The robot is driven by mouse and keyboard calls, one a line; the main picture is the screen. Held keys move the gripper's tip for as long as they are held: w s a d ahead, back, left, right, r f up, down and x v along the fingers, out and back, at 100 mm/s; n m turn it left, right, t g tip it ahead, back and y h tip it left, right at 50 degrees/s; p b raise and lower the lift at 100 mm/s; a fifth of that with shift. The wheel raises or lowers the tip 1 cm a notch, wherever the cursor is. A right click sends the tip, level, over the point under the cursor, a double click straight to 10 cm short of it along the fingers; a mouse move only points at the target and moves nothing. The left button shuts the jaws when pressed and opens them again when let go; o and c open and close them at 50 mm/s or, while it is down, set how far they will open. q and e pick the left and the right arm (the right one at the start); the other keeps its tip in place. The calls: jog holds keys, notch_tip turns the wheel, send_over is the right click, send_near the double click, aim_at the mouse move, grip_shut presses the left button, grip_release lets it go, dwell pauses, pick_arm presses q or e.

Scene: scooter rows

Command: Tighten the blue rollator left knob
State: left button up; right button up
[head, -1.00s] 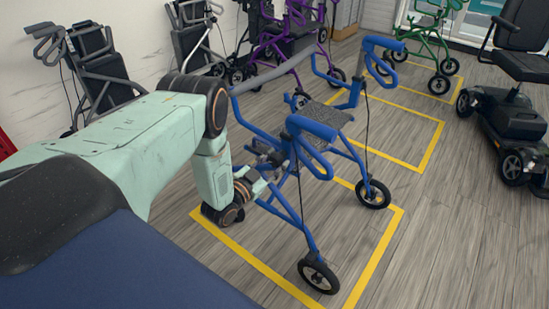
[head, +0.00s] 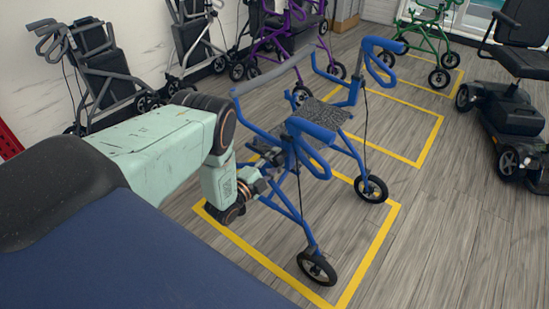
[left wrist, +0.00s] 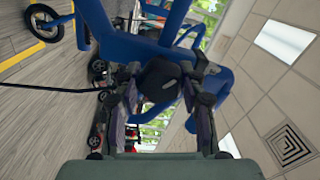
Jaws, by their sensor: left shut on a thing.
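The blue rollator (head: 312,232) stands upright on the wood floor, with a dark seat (head: 322,114) and raised blue handles. My left gripper (head: 268,158) is at the near side of its frame, just below the near handle. In the left wrist view, a black knob (left wrist: 160,76) on the blue frame (left wrist: 130,46) sits between the two fingers of my left gripper (left wrist: 162,84), which are shut on it. The knob is too small and covered to make out in the head view. My right gripper is not in view.
Yellow floor lines (head: 372,262) mark a bay around the rollator. Grey rollators (head: 100,70) stand along the left wall, a purple one (head: 290,35) behind, and a green one (head: 428,40) farther back. A black scooter (head: 510,115) is at right. Floor between is clear.

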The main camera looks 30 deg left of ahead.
pick_arm(q)
jog(key=m+p, duration=0.2)
jog(key=m, duration=0.3)
jog(key=shift+r+m, duration=0.1)
jog(key=shift+m, duration=0.3)
jog(key=m+p, duration=0.1)
jog(key=m, duration=0.3)
jog(key=shift+m, duration=0.3)
jog(key=o, duration=1.2)
jog(key=shift+c, duration=0.2)
jog(key=s, duration=1.2)
jog(key=shift+a, duration=0.4)
